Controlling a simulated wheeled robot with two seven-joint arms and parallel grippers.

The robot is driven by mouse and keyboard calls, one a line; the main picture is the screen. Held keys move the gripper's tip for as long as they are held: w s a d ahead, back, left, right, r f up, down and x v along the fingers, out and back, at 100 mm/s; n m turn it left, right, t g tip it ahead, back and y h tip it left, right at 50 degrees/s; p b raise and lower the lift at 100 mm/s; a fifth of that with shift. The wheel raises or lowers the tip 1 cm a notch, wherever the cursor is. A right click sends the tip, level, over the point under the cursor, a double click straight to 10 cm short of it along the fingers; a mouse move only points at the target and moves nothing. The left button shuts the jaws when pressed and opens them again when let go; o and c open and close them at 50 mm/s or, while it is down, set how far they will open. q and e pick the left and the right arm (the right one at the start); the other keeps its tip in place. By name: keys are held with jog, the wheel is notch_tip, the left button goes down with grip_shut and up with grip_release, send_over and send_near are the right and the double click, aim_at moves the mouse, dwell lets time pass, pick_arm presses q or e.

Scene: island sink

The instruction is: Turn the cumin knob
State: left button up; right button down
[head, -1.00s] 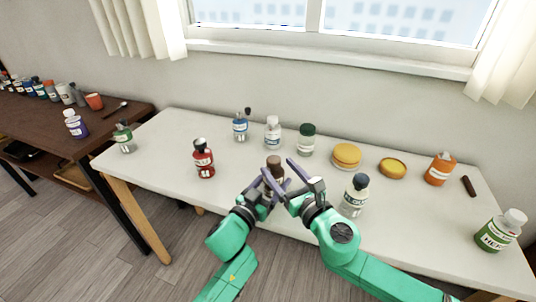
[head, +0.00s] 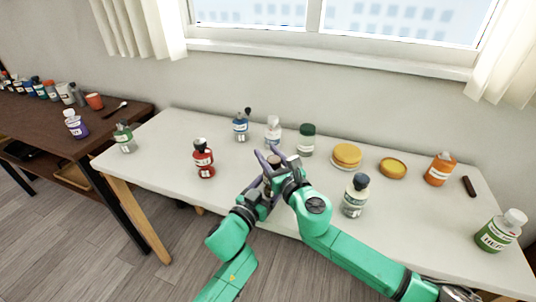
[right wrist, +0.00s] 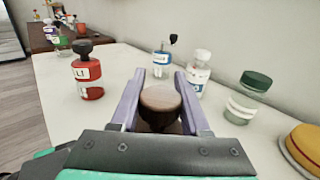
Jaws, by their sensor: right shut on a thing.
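A small bottle with a round brown knob (right wrist: 160,103) stands near the front middle of the white table; its label is hidden, so I cannot read whether it says cumin. My right gripper (head: 273,159) reaches in from the right at the knob's height. In the right wrist view its two purple fingers lie on either side of the knob, shut on it. My left gripper (head: 262,190) is low at the bottle's body, mostly covered by the right gripper, so its opening is unclear.
A red bottle (head: 203,160) stands to the left. A blue bottle (head: 240,126), a white-capped bottle (head: 273,131) and a green-lidded jar (head: 307,141) stand behind. A dark-capped bottle (head: 355,196) is close to my right arm. Yellow containers (head: 346,156) stand to the right.

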jog(key=shift+w+d+m+t+h, duration=0.1)
jog(key=shift+d+m+t+h, duration=0.2)
jog(key=shift+m+h, duration=0.85)
jog(key=shift+d+m+t+h, duration=0.15)
jog(key=shift+m+t+h, duration=0.4)
jog(key=shift+h, duration=0.95)
jog(key=shift+w+d+m+t+h, duration=0.1)
jog(key=shift+d+m+t+h, duration=0.15)
jog(key=shift+m+h, duration=0.95)
jog(key=shift+c, duration=1.8)
grip_release()
jog(key=shift+n, duration=0.3)
jog(key=shift+s, duration=0.15)
jog(key=s, duration=1.1)
jog(key=shift+s+d, duration=0.15)
jog(key=shift+s, duration=0.25)
